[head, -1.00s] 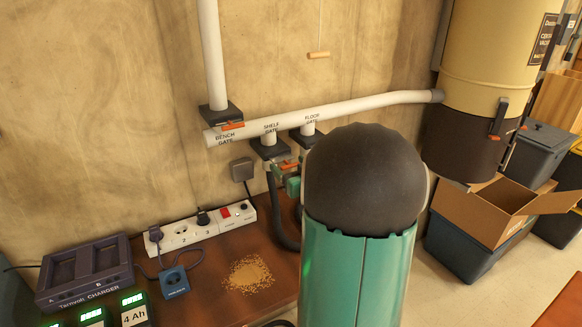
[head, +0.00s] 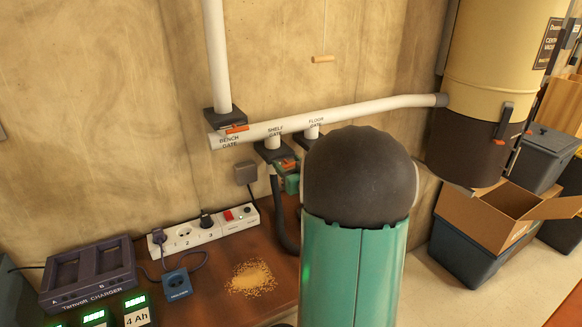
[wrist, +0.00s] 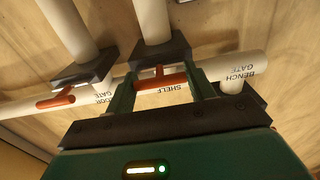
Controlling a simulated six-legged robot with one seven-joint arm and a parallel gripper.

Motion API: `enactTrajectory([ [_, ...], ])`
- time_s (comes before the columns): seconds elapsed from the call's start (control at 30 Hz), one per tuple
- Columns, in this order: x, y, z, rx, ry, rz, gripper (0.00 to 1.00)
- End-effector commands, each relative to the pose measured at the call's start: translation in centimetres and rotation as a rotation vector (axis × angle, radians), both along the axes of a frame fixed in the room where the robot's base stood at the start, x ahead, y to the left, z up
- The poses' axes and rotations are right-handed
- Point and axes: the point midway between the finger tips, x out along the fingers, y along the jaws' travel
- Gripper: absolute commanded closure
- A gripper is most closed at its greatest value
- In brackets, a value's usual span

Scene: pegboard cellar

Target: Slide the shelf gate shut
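The shelf gate (head: 271,151) is a dark block under the white pipe. It also shows in the wrist view (wrist: 162,50), with its orange handle (wrist: 160,83) in front of the pipe. My gripper (wrist: 161,88) has its two green fingers well apart, one at each end of the handle. The handle lies between them with very little gap. I cannot tell whether the fingers touch it. In the head view my gripper (head: 292,183) shows as a bit of green below the handle, mostly hidden behind my arm.
The bench gate (head: 224,117) is to the left and the floor gate (head: 309,132) to the right on the same pipe (head: 370,107). A power strip (head: 210,232), a charger (head: 88,277) and sawdust (head: 251,278) are on the bench below. A vacuum drum (head: 497,70) stands right.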

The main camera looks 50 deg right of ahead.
Motion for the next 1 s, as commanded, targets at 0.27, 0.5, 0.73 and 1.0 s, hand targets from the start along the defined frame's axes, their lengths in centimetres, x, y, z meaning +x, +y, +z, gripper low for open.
enactTrajectory([
  [0.27,0.1,0.0,0.0,0.0,0.0,0.002,0.27],
  [0.5,-0.7,0.3,0.0,0.0,0.001,0.001,0.27],
  [0.73,-4.7,1.5,0.0,-0.001,0.001,0.0,0.27],
  [1.0,-10.2,3.3,0.0,0.0,0.0,0.0,0.27],
])
